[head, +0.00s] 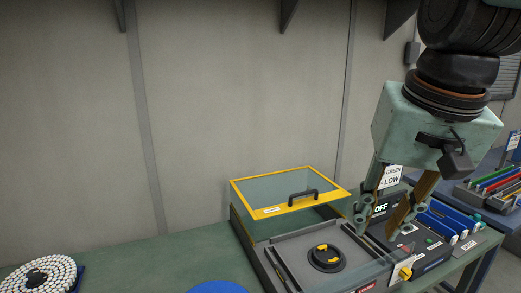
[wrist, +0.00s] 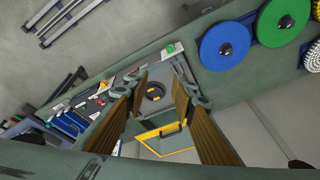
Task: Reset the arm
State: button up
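My gripper (head: 379,228) hangs from the upper right in the head view, fingers pointing down and apart, with nothing between them. It is above the right part of a grey bench unit. In the wrist view the open gripper (wrist: 160,88) frames this unit. The unit has a clear cover with a yellow frame (head: 270,211) and black handle, standing raised at its back. A black round dial (head: 327,258) with a yellow mark is on its top; it also shows in the wrist view (wrist: 155,91). A display reading OFF (head: 380,209) is partly behind my fingers.
A sign reading GREEN LOW (head: 391,177) stands behind the fingers. Blue modules (head: 452,222) sit at right. A yellow knob (head: 405,272) is at the unit's front. Blue (wrist: 226,46) and green (wrist: 283,22) reels lie on the bench. The bench left of the unit has free room.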

jog(key=s+f+n+b, duration=0.1)
jog(key=s+f, duration=0.2)
jog(key=s, duration=0.4)
jog(key=s+f+n+b, duration=0.1)
jog(key=s+f+b, duration=0.1)
jog(key=s+f, duration=0.2)
jog(key=s, duration=0.3)
jog(key=shift+s+d+f+n, duration=0.15)
jog(key=shift+s+d+n, duration=0.05)
jog(key=shift+s+n, duration=0.2)
jog(key=shift+w, duration=0.1)
dwell(1.3)
